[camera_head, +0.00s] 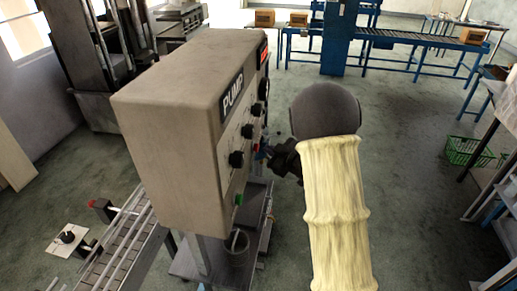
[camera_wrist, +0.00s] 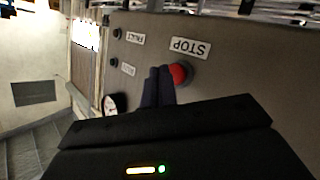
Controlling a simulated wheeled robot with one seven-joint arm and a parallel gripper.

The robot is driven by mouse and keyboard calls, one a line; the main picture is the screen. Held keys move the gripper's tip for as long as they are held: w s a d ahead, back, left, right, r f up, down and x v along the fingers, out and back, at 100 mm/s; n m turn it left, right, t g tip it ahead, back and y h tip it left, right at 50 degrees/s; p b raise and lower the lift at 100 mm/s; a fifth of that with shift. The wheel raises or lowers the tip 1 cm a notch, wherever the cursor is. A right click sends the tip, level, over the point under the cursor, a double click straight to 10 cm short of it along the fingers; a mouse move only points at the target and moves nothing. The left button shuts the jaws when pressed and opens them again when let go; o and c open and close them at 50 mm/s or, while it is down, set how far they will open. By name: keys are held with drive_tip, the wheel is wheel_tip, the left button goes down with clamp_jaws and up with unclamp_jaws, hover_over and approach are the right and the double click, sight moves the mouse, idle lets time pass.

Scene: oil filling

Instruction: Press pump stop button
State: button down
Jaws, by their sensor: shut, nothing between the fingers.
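The pump box (camera_head: 165,130) is a large beige cabinet with a dark PUMP label and several black knobs on its panel. The red stop button (camera_wrist: 180,73) shows in the wrist view beside a white STOP label (camera_wrist: 190,47), which appears upside down. My gripper (camera_wrist: 158,72) is shut and empty, its dark fingertips right beside the red button's left edge; I cannot tell whether they touch it. In the head view my gripper (camera_head: 270,155) is at the panel's right side, close to a small red spot, and my arm hides part of the room behind.
A green button (camera_head: 239,199) sits low on the panel, above a metal container (camera_head: 237,248). A conveyor (camera_head: 125,245) runs at lower left. A green basket (camera_head: 468,151) lies on the floor at right. The floor behind my arm is clear.

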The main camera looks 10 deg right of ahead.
drive_tip(key=shift+d, duration=0.15)
drive_tip(key=d, duration=0.1)
drive_tip(key=s+d, duration=0.1)
drive_tip(key=d, duration=0.2)
drive_tip(key=shift+s+d, duration=0.3)
idle(0.3)
idle(0.6)
drive_tip(key=s+f+m+g+h+b, duration=0.1)
drive_tip(key=s+f+m+g+h, duration=0.1)
drive_tip(key=s, duration=0.7)
drive_tip(key=s+a+f+m+g+h+b, duration=0.1)
drive_tip(key=s+m+g, duration=0.3)
drive_tip(key=s, duration=0.5)
drive_tip(key=s+f+m+g+h+b, duration=0.2)
drive_tip(key=s+f+m+g+h, duration=0.1)
drive_tip(key=s, duration=0.7)
drive_tip(key=shift+a+m+g+h, duration=0.35)
drive_tip(key=shift+m+g+h, duration=0.2)
drive_tip(key=shift+m, duration=0.55)
